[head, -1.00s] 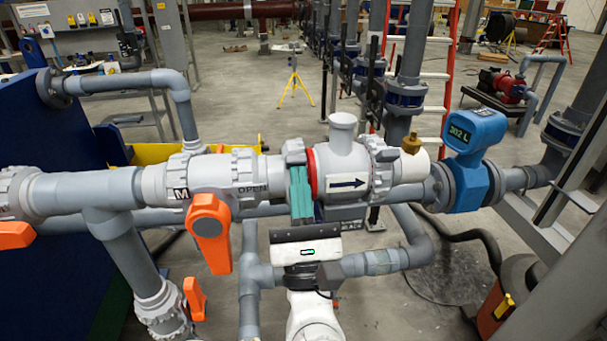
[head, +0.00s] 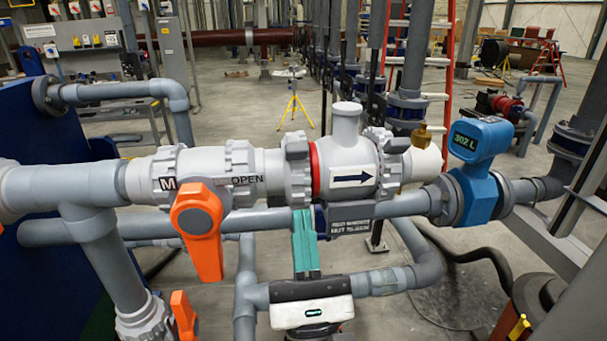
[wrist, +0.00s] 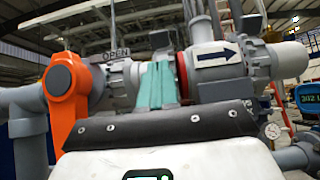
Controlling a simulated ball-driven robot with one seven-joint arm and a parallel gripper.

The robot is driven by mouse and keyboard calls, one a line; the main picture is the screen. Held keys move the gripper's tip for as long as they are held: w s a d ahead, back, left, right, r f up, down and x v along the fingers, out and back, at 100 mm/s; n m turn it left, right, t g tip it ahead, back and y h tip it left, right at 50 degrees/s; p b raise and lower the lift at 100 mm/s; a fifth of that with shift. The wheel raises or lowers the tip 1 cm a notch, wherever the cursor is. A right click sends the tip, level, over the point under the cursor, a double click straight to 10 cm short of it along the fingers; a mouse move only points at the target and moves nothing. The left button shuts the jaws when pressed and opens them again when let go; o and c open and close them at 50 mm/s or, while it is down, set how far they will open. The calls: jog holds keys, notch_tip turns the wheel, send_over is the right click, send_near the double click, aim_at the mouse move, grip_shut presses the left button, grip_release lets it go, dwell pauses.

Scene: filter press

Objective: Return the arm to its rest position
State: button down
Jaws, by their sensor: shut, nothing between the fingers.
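My gripper (head: 304,216) shows in the head view as teal fingers pointing up from the white and black hand, just below the grey pipe fitting with the red ring. The fingers are shut and hold nothing. In the wrist view my gripper (wrist: 158,75) stands upright in front of the grey pipework, to the right of the orange valve handle. Whether the fingertips touch the pipe cannot be told.
The orange handle (head: 200,225) hangs down left of my gripper, by the OPEN mark. A second orange handle (head: 184,315) is lower left. A blue meter (head: 478,175) reading 302 L is at right. Grey pipes run behind and below the hand.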

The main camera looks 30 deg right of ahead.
jog(key=w+a+f+n+g+y, duration=0.1)
jog(key=a+f+n+g+y, duration=0.3)
jog(key=n+y, duration=0.6)
jog(key=w+a+f+n+g+y, duration=0.1)
jog(key=f+n+y, duration=0.5)
jog(key=n, duration=0.7)
notch_tip(320, 180, down, 12)
jog(key=s+d+f+n+g, duration=0.1)
jog(key=s+n+g, duration=0.2)
jog(key=n+g, duration=0.45)
jog(key=s+d+f+n+g+h, duration=0.45)
jog(key=s+d+f, duration=0.3)
jog(key=f, duration=0.35)
jog(key=s+d+f+n+g+h, duration=0.1)
jog(key=s+d+f+n+g, duration=0.1)
jog(key=s, duration=0.5)
jog(key=s+d+f+n+g+h, duration=0.2)
jog(key=s+d+f+g, duration=0.1)
jog(key=s+d+g, duration=0.2)
jog(key=s+d, duration=0.1)
jog(key=s, duration=0.1)
jog(key=shift+s+d+f+g, duration=0.15)
jog(key=shift+s+f+g, duration=0.15)
jog(key=shift+s, duration=0.05)
